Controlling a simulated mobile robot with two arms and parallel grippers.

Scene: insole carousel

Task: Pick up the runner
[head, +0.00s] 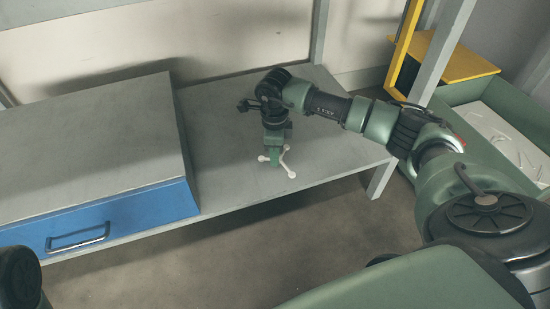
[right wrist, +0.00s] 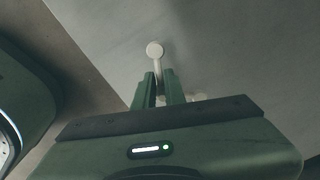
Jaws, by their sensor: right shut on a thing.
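The runner (head: 286,168) is a small off-white piece with thin arms that end in round knobs. My right gripper (head: 273,158) points down over the grey shelf top and is shut on the runner's middle. In the right wrist view the fingers (right wrist: 159,90) close around the runner (right wrist: 156,56); one arm and its knob stick out past the fingertips. The fingers hide the runner's centre. I cannot tell whether the runner touches the shelf. My left gripper is not in view.
The grey shelf (head: 330,155) is bare around my right gripper. A grey-topped box with a blue drawer (head: 120,222) stands to its left. A shelf post (head: 440,50), a yellow frame (head: 465,65) and a green tray (head: 465,95) with white pieces are at the right.

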